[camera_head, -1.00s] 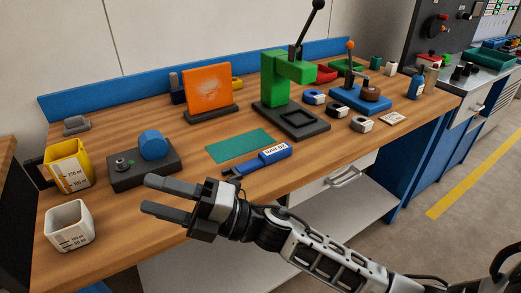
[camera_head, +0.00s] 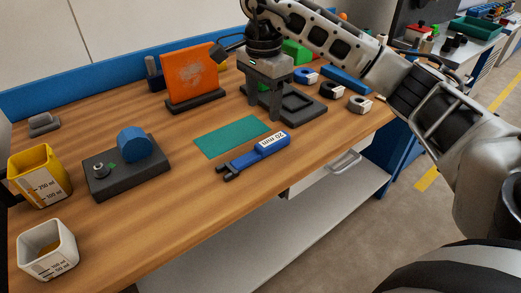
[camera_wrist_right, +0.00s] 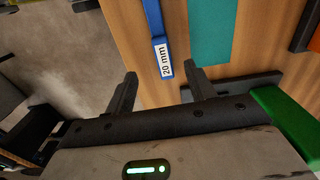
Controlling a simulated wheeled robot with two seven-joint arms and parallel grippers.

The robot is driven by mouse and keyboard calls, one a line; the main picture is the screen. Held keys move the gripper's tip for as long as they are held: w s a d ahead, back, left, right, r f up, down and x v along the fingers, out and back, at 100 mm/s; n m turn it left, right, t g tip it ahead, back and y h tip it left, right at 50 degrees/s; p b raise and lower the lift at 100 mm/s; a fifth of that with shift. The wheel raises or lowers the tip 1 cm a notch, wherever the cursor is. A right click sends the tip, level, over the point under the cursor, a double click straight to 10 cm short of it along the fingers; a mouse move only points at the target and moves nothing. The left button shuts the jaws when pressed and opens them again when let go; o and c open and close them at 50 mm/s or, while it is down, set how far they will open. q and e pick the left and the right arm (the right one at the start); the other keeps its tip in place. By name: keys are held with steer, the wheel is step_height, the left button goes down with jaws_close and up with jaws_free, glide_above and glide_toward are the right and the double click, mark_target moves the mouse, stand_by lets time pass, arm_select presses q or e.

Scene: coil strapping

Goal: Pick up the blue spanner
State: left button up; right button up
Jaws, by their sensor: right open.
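The blue spanner (camera_head: 254,155) lies on the wooden bench near its front edge, with a white "20 mm" label on its handle and dark jaws toward the left. In the right wrist view the labelled handle end of the spanner (camera_wrist_right: 161,55) shows ahead of the fingers. My right gripper (camera_head: 263,110) is open and empty, pointing down above the bench, behind the spanner's labelled end and in front of the green press. In the right wrist view its fingertips (camera_wrist_right: 160,74) stand apart with the spanner's end between their lines. My left gripper is not in view.
A green mat (camera_head: 230,137) lies just behind the spanner. The press's dark base (camera_head: 305,108) is close to my right gripper. A dark fixture with a blue knob (camera_head: 134,146), a yellow cup (camera_head: 40,172) and a white cup (camera_head: 48,250) stand left. Bare wood surrounds the spanner's left side.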

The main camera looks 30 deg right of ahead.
mark_target(262, 145)
steer(key=f, duration=0.6)
steer(key=f+p, duration=0.1)
steer(key=f, duration=0.4)
steer(key=shift+a+f, duration=0.2)
steer(key=shift+f, duration=0.15)
jaws_close()
